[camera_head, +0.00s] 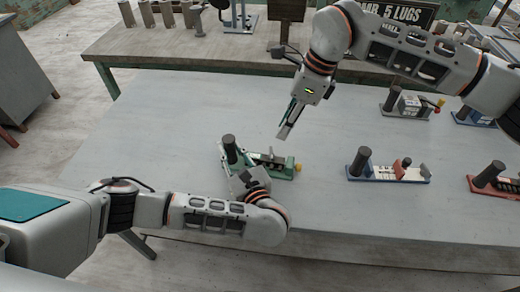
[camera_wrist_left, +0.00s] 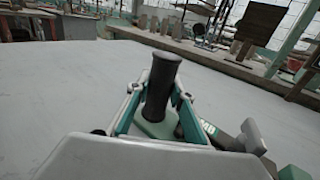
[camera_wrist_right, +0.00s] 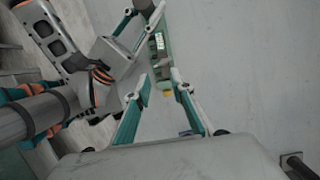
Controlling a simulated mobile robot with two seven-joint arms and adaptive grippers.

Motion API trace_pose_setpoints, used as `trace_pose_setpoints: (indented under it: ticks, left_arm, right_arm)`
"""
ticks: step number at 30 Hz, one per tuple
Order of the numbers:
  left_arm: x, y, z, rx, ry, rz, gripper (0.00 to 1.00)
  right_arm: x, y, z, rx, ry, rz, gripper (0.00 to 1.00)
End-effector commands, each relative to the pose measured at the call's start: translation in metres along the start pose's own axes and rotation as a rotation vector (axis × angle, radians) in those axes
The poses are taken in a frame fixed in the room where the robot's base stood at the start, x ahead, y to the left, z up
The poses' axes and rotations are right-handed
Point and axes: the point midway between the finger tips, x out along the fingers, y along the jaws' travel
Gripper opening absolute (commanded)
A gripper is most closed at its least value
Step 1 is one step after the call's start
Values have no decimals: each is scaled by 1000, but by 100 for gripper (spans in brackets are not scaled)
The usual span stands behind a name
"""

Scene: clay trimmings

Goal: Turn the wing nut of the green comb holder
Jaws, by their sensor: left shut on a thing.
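The green comb holder (camera_head: 282,173) lies on the grey table with its dark upright handle (camera_head: 229,146) at the left end and a small yellow part (camera_head: 297,167) at the right end. I cannot tell the wing nut's shape clearly. My left gripper (camera_wrist_left: 162,100) is shut on the dark handle (camera_wrist_left: 162,75), one finger on each side. My right gripper (camera_wrist_right: 161,82) is open and empty, above the table and apart from the holder. In the right wrist view the holder's yellow part (camera_wrist_right: 168,93) shows between its fingers, and the green body (camera_wrist_right: 166,72) beyond.
A blue-based holder (camera_head: 387,179) stands to the right, a red one (camera_head: 487,192) at the right edge, and a grey one (camera_head: 405,108) behind. A wooden bench (camera_head: 180,48) with a sign (camera_head: 385,18) stands beyond the table. The table (camera_head: 170,110) left of the green holder is bare.

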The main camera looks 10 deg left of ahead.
Motion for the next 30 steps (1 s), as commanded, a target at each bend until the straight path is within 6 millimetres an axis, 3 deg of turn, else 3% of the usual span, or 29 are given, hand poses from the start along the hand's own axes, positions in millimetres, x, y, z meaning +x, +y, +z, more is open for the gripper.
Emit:
trace_pose_setpoints:
  ticks: [18,24,30]
  left_arm:
    - [0,0,0,0,0,-1,0]
    - [0,0,0,0,0,-1,0]
    - [0,0,0,0,0,-1,0]
  right_arm:
    - [-10,18,31,1001,186,-175,23]
    - [-14,19,33,1208,198,-244,23]
    - [-10,19,32,1276,201,-267,23]
